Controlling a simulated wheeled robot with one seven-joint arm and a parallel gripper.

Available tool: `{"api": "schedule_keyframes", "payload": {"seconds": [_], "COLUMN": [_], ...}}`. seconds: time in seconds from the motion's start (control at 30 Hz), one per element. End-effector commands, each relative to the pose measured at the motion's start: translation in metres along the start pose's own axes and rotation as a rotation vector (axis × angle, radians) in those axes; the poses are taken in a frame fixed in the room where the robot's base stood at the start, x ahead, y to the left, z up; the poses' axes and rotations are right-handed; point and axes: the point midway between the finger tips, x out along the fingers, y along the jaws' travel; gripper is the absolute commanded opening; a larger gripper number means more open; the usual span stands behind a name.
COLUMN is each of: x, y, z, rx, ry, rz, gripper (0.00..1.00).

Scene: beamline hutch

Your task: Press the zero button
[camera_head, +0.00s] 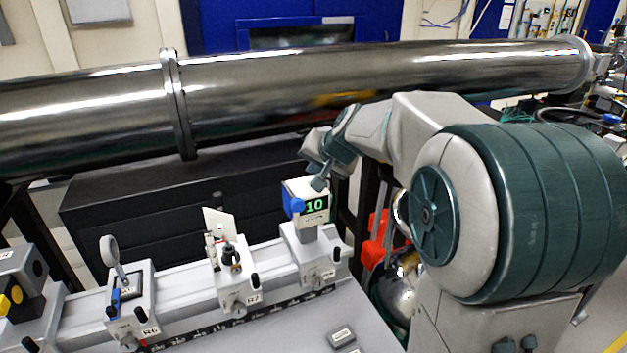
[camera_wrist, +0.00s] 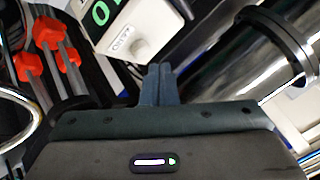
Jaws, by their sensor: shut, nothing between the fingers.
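A white meter box with a green "10" on its dark display (camera_head: 315,206) stands on the far right mount of the rail, with a blue round part on its left side. In the wrist view the meter's white face (camera_wrist: 118,40) shows a pale round button (camera_wrist: 141,47) beside a small label that is too blurred to read surely. My gripper (camera_head: 319,184) is at the meter's upper edge in the head view. In the wrist view its shut, empty fingertips (camera_wrist: 158,68) point at the face, close to the button; I cannot tell whether they touch.
A long shiny steel pipe (camera_head: 280,85) runs behind my arm. The rail carries a mount with a white card (camera_head: 219,222) and a mount with a round lens (camera_head: 109,250). Red-handled parts (camera_head: 376,240) are right of the meter. A small grey block (camera_head: 341,336) lies on the table in front.

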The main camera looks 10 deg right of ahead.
Motion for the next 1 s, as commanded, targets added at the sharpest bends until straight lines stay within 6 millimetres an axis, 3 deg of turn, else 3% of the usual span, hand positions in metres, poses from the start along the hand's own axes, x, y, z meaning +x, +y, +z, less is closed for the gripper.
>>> {"api": "schedule_keyframes", "payload": {"seconds": [1.0], "x": [0.0055], "y": [0.0041], "z": [0.0042], "rx": [-0.001], "ry": [0.0], "rz": [0.0], "gripper": [0.0]}}
